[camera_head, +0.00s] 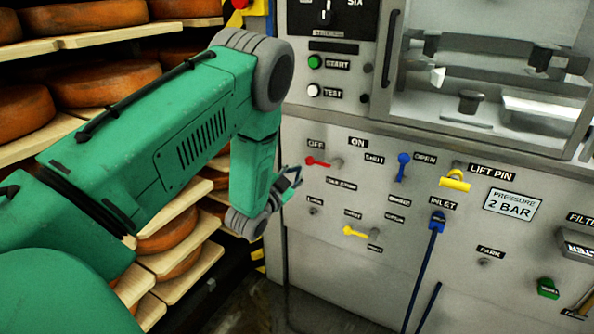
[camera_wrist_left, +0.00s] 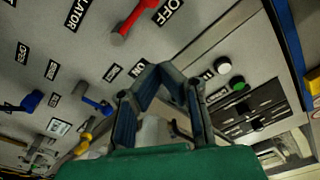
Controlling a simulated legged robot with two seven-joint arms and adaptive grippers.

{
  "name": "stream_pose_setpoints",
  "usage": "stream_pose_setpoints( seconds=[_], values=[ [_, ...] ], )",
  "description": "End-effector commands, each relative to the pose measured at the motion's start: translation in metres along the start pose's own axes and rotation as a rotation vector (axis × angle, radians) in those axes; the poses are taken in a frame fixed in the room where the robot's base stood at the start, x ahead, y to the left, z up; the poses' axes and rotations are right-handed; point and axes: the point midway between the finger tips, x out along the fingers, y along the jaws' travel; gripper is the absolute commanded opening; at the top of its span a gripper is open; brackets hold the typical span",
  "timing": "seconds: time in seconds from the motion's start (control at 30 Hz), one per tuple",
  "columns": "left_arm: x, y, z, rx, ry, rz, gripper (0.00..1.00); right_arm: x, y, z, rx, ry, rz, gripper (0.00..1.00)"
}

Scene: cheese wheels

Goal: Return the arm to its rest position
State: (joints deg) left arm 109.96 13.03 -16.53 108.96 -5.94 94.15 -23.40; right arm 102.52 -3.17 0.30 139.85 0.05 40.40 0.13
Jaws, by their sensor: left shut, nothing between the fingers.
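My green left arm comes in from the left in the head view, bends at a grey elbow joint and hangs down in front of the cabinet's left edge. My left gripper (camera_head: 290,184) is at the end of it, beside the red lever (camera_head: 318,161) and apart from it. In the left wrist view the gripper (camera_wrist_left: 163,70) has its fingertips together with nothing between them, and the red lever (camera_wrist_left: 132,22) lies above and to the left of it. My right gripper is not in view.
The grey panel (camera_head: 340,270) carries a blue lever (camera_head: 403,166), a yellow lift pin (camera_head: 455,180), a lower yellow lever (camera_head: 356,232), and a blue inlet plug with hose (camera_head: 437,222). Shelves with orange cheese wheels (camera_head: 108,82) stand at the left, close behind my arm.

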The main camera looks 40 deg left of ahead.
Motion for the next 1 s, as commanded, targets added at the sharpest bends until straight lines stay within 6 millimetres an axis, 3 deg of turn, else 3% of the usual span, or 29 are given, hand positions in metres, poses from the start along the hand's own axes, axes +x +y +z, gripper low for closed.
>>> stream_pose_setpoints(
  seconds=[0.4,0.47,0.57,0.67,0.77,0.9,1.0],
  values=[
    [0.0,0.0,0.006,-0.009,-0.009,0.006,0.0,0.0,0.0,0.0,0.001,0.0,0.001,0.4],
    [-0.004,0.008,0.01,-0.021,-0.035,0.023,0.0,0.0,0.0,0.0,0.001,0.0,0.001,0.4],
    [-0.023,0.039,0.024,-0.069,-0.14,0.092,0.0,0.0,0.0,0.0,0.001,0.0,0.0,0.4],
    [-0.061,0.088,0.046,-0.14,-0.319,0.2,0.0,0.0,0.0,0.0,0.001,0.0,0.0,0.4],
    [-0.117,0.137,0.067,-0.208,-0.535,0.315,0.0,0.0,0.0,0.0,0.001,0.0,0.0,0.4],
    [-0.21,0.189,0.086,-0.274,-0.838,0.455,0.0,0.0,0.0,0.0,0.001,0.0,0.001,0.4],
    [-0.279,0.211,0.092,-0.298,-1.045,0.538,0.0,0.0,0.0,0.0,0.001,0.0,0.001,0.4]
  ],
)
